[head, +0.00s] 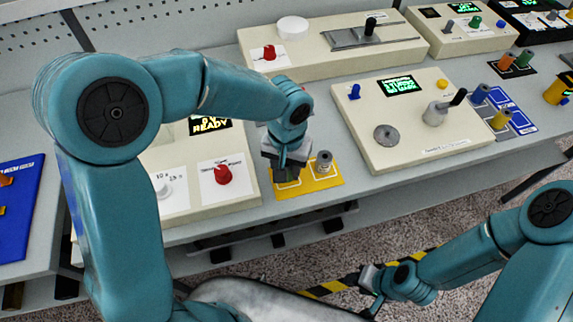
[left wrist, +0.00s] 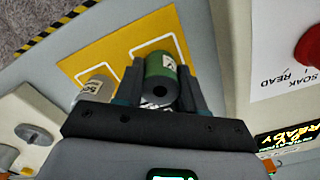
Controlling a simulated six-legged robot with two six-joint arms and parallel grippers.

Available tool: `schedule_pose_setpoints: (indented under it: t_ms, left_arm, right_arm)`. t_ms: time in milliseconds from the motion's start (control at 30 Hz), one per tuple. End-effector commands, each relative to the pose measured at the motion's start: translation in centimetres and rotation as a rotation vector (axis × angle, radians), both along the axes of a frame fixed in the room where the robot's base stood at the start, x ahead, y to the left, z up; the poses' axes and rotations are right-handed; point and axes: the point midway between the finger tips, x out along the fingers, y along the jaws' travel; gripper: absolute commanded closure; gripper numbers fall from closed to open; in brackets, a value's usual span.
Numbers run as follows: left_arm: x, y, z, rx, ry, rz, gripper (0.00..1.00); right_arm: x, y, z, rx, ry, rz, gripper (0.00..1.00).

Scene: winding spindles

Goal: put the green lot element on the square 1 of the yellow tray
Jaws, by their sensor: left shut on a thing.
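The yellow tray (head: 325,182) lies on the bench between two cream machines; it also shows in the left wrist view (left wrist: 95,52). My left gripper (head: 286,172) is over the tray's left part. In the left wrist view it is shut on the green lot element (left wrist: 162,80), a green cylinder with a dark hole in its end and a white label. The element is over a white-outlined square; I cannot tell whether it touches the tray. A grey element (head: 324,161) stands on the tray's other square. The square numbers are not readable. My right gripper (head: 371,280) is low, away from the bench.
The left cream machine has a red knob (head: 223,174) and a "READY" display. The right cream machine (head: 430,140) has a grey disc and a black-handled lever. A blue tray (head: 515,122) with elements lies further right. The bench's front edge is close to the yellow tray.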

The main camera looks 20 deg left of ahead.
Motion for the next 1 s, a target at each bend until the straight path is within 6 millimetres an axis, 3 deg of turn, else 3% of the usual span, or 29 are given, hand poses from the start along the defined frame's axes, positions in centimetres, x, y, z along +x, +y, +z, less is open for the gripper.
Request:
schedule_pose_setpoints:
  t_ms: [367, 400, 467, 500, 767, 867, 1000]
  left_arm:
    - [0.0, 0.0, -0.6, 0.000, -0.001, 0.000, 0.92]
    - [0.0, 0.0, -0.6, 0.000, -0.001, 0.001, 0.58]
    - [0.0, 0.0, -0.5, 0.000, -0.001, 0.001, 0.38]
    - [0.0, 0.0, -0.5, 0.000, -0.001, 0.001, 0.35]
    - [0.0, 0.0, -0.4, 0.000, -0.001, 0.001, 0.35]
    - [0.1, 0.0, 0.3, 0.000, -0.003, 0.001, 0.35]
    - [0.1, 0.0, 2.9, -0.001, -0.007, 0.002, 0.35]
  right_arm:
    - [0.0, 0.0, -0.5, 0.000, 0.000, 0.000, 0.57]
    - [0.0, 0.0, -0.5, 0.000, 0.000, 0.000, 0.57]
    - [0.0, 0.0, -0.4, 0.000, 0.000, 0.000, 0.57]
    - [0.0, 0.0, -0.4, 0.000, 0.000, 0.000, 0.57]
    - [0.0, 0.0, -0.2, 0.000, 0.000, 0.000, 0.57]
    - [0.0, 0.0, 0.2, 0.000, 0.000, 0.000, 0.57]
    - [0.0, 0.0, 0.1, 0.000, 0.000, 0.000, 0.57]
